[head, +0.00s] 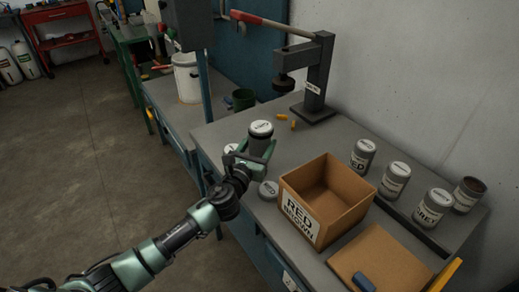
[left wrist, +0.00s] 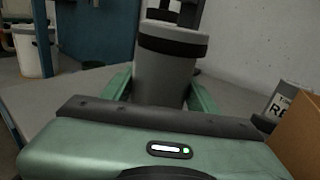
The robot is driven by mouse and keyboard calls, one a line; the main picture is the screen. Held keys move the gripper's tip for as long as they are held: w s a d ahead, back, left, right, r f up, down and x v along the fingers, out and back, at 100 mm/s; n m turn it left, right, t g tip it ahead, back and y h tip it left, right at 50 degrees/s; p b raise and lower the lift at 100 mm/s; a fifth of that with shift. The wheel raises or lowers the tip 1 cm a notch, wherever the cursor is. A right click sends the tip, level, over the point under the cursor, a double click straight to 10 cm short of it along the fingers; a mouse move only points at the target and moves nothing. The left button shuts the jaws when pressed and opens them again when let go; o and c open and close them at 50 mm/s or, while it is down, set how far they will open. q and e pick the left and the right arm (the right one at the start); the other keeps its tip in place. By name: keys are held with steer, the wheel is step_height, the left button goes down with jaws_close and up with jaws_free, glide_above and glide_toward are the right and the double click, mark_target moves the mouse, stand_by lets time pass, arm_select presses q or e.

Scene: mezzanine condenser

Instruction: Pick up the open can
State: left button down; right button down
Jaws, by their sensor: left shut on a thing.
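My left gripper (head: 254,152) is shut on a grey can (head: 261,134) with a pale, marked top and a dark band below its rim. The can is upright; it also shows between the two green fingers in the left wrist view (left wrist: 165,75). A can with a dark, reddish-brown top that looks open (head: 468,194) stands at the right end of the bench, away from my gripper. Its inside is too small to make out. Three grey cans with pale tops and labels (head: 362,156) stand in a row beside it. My right gripper is not in view.
A cardboard box (head: 325,200) labelled RED stands mid-bench, just right of my gripper. A dark lever press (head: 316,85) stands behind. A brown board (head: 382,258) lies in front. Orange plugs (head: 282,117) lie near the press.

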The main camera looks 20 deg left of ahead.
arm_select(q)
step_height(320, 180, up, 15)
steer(key=p, duration=0.3)
